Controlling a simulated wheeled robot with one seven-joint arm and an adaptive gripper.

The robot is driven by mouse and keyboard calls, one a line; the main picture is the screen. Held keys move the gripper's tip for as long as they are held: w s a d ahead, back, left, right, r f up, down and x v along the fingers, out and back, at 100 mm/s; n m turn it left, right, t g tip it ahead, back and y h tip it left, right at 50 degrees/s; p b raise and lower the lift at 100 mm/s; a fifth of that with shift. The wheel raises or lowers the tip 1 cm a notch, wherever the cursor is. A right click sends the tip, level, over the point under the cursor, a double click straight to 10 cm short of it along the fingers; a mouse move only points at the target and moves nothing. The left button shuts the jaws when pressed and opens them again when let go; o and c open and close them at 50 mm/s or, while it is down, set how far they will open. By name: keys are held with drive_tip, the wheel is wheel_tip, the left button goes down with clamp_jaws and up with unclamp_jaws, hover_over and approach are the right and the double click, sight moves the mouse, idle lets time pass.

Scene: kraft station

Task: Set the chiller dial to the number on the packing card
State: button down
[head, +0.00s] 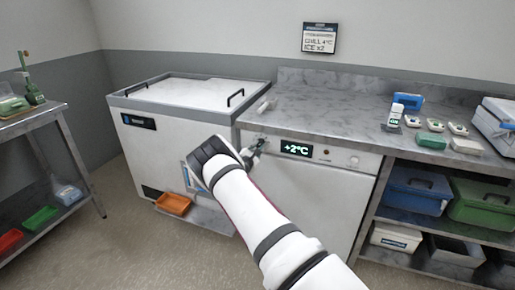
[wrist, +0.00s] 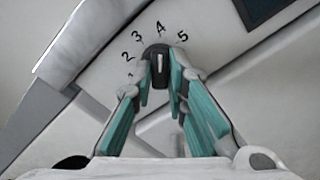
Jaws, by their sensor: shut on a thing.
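The packing card (head: 320,38) hangs on the back wall and reads "CHILL 4°C" and "ICE x2". The chiller (head: 310,195) has a green display (head: 297,149) showing +2°C. Its dark dial knob (wrist: 159,60) shows in the wrist view, with numbers 1 to 5 arced around it. A white line on the knob runs upright, roughly toward the 4. My gripper (wrist: 160,70) is shut on the dial, one teal-padded finger on each side. In the head view my gripper (head: 257,146) is at the chiller's front, left of the display, and hides the dial.
An ice chest (head: 150,150) with black handles stands left of the chiller. The steel counter (head: 330,100) above holds small devices and a blue box at its right. Blue (head: 415,190) and green (head: 480,205) bins sit on the right shelf. An orange tray (head: 173,203) is low by the chest.

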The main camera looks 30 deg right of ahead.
drive_tip(key=c, duration=1.6)
unclamp_jaws()
drive_tip(key=v, duration=1.2)
drive_tip(key=shift+s+r, duration=0.1)
